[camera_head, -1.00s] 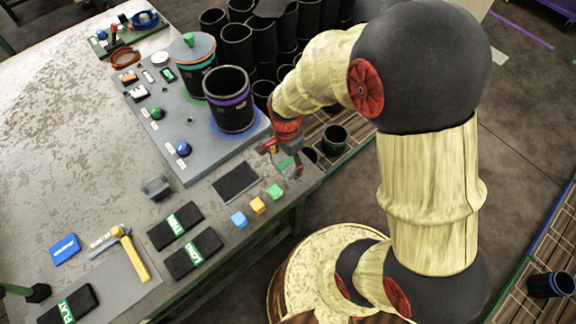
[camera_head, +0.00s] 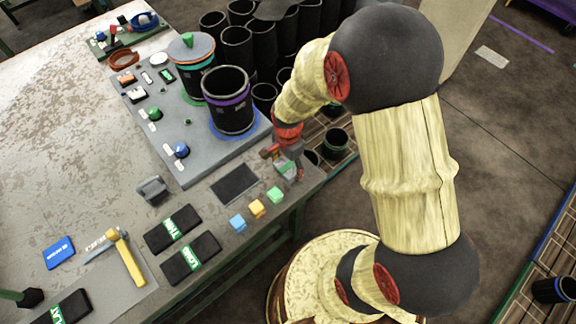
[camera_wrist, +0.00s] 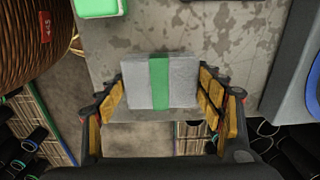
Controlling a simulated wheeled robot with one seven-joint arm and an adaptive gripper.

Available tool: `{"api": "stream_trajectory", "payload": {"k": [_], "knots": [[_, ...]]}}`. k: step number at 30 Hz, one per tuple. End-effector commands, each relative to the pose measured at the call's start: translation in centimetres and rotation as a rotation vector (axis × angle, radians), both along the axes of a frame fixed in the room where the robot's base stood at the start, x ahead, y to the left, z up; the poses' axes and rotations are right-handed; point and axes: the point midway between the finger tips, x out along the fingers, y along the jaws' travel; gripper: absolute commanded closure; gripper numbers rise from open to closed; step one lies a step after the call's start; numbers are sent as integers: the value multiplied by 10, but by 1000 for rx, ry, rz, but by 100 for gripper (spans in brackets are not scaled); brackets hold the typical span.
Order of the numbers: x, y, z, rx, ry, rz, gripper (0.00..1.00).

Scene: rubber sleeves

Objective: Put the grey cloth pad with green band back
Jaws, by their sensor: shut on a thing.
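The grey cloth pad with a green band (camera_wrist: 135,86) is between the two fingers of my gripper (camera_wrist: 162,80) in the wrist view. The fingers press on its left and right sides, and its green band runs down the middle. The held pad appears over the table's edge; whether it touches the tabletop I cannot tell. In the head view my gripper (camera_head: 287,163) is at the table's right edge, beside the raised grey board, and the pad is small and hard to make out there. A dark rectangular mat (camera_head: 235,184) lies bare on the table left of my gripper.
Green (camera_head: 274,195), yellow (camera_head: 257,208) and blue (camera_head: 238,223) blocks stand near the table edge. Black pads with green bands (camera_head: 190,258) lie at the front. The grey board (camera_head: 190,170) carries a black sleeve with a purple band (camera_head: 230,112). Black sleeves stand behind.

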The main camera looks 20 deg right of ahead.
Motion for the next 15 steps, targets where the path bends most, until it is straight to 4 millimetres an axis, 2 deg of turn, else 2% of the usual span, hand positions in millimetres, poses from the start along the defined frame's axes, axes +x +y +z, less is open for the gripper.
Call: {"api": "stream_trajectory", "payload": {"k": [1, 2, 10, 15], "knots": [[0, 0, -2, 0, 1, 0, 60], [0, 0, -2, 0, 1, 0, 31], [0, 0, -1, 0, 1, 0, 16], [0, 0, -1, 0, 1, 0, 14]]}}
